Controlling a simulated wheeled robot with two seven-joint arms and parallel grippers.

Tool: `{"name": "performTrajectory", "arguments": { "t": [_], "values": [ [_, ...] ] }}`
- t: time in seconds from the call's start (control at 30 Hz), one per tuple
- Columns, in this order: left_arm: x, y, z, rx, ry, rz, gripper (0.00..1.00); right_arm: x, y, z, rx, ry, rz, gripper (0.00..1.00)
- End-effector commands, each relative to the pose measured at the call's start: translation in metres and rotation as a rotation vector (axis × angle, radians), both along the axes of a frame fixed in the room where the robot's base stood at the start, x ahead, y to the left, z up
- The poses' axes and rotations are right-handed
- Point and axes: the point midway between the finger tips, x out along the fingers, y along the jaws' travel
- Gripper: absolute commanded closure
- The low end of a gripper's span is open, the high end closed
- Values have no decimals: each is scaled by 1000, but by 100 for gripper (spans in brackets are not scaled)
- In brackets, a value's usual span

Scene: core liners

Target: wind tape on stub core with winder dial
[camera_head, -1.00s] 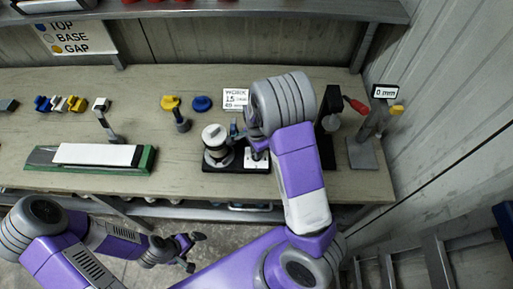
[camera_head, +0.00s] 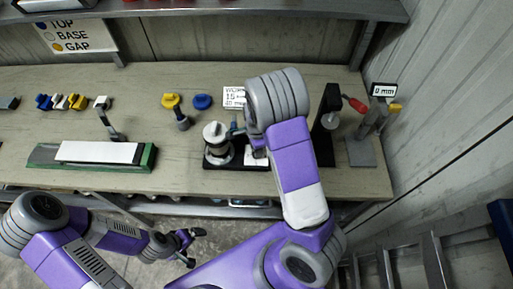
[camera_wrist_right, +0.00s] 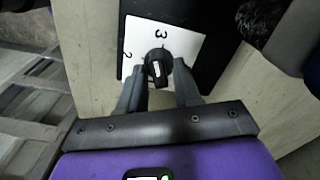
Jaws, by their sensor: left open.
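The winder (camera_head: 236,164) has a dark base on the bench, with a white-topped core (camera_head: 215,134) upright at its left end. The dial (camera_wrist_right: 157,66) is a black knob with a white pointer on a white plate showing the numbers 3 and 2. My right gripper (camera_wrist_right: 159,85) is open, with its fingertips on either side of the knob and small gaps beside it. In the head view my right arm mostly hides that gripper and the dial. My left gripper (camera_head: 192,246) is open and empty, low in front of the bench. I cannot make out the tape.
A white strip on a green tray (camera_head: 46,154) lies at the left. A black stand with a red handle (camera_head: 354,103) and a gauge reading 0 mm (camera_head: 383,90) are at the right.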

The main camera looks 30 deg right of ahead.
Motion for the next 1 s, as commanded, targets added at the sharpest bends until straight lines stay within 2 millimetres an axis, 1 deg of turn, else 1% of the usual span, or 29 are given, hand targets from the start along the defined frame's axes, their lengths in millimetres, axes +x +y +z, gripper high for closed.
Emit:
{"name": "performTrajectory", "arguments": {
  "t": [0.27,0.37,0.47,0.7,0.8,0.9,1.0],
  "values": [
    [0,0,0,0,0,0,0,-1,0,-1,0,2,1,57],
    [0,0,1,0,0,0,0,0,0,3,0,1,1,57],
    [0,0,3,0,0,0,0,0,0,14,0,0,2,57],
    [0,0,12,0,0,0,0,0,1,56,1,-2,2,57],
    [0,0,14,0,0,0,0,0,0,68,0,-1,1,57],
    [0,0,15,0,0,0,0,0,1,74,0,1,2,57],
    [0,0,15,0,0,0,0,-1,0,76,0,2,1,57]
  ]
}}
